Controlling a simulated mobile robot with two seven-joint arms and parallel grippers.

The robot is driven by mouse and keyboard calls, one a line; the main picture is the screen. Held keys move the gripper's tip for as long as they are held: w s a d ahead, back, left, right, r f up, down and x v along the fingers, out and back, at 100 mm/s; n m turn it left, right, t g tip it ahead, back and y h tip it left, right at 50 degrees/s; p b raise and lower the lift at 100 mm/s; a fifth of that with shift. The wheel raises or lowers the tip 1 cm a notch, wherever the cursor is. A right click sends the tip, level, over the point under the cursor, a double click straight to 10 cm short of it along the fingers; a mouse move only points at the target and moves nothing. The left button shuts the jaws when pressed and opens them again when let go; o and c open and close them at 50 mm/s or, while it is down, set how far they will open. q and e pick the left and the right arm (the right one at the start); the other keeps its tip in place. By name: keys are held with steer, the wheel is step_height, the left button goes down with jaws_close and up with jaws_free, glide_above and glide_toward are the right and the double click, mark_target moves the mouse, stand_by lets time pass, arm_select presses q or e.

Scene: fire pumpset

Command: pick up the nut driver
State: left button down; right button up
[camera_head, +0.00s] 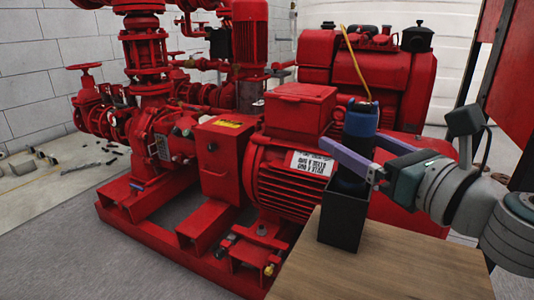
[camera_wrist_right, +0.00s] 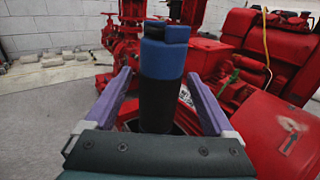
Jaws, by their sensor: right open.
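The nut driver (camera_head: 361,118), with a blue and black handle, stands upright in a black square holder (camera_head: 343,222) on the wooden table. Its lower end is hidden inside the holder. My right gripper (camera_head: 349,141) comes in from the right, its purple fingers open on either side of the handle. In the right wrist view the nut driver (camera_wrist_right: 162,75) rises between the two spread fingers (camera_wrist_right: 158,76), with gaps on both sides. My left gripper is in neither view.
The wooden table (camera_head: 400,270) has clear room around the holder. A large red pumpset (camera_head: 285,180) with motor and pipes stands close behind and left of the table. A yellow cable (camera_head: 353,60) hangs behind the nut driver. Small loose parts lie on the floor at the far left.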

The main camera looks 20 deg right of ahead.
jaws_close()
stand_by(0.7)
